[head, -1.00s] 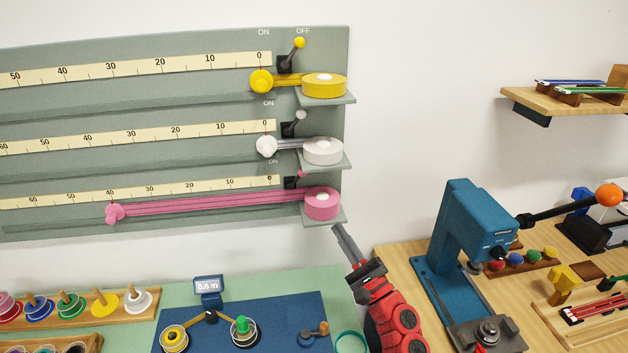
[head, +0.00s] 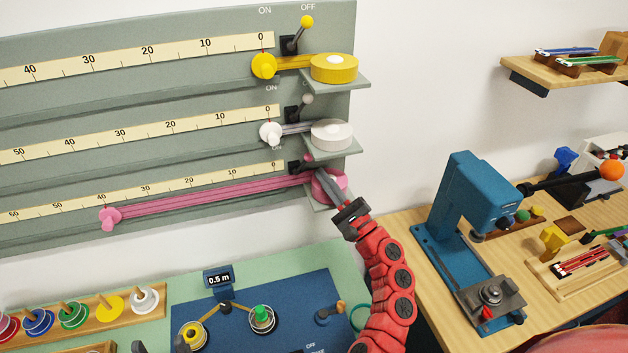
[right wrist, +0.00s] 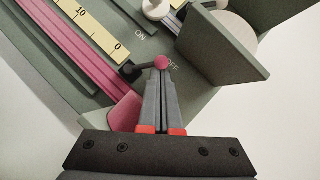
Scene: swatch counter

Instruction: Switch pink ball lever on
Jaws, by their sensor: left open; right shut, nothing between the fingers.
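The pink ball lever (right wrist: 162,62) shows in the right wrist view, its dark arm running from a black mount (right wrist: 130,71) to the pink ball beside the OFF label. My right gripper (right wrist: 161,76) is shut and empty, its fingertips right at the ball; whether they touch it I cannot tell. In the head view my right gripper (head: 319,170) reaches up in front of the pink spool (head: 338,183) and partly hides it; the lever there is small and hard to make out. Fingertips of my left gripper (head: 160,346) show apart at the bottom left edge.
Above are a white-ball lever (head: 307,99) and a yellow-ball lever (head: 306,21), with a white spool (head: 332,134) on a shelf close above my right gripper. A pink ribbon (head: 200,200) runs left along the board. A blue press (head: 467,195) stands right.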

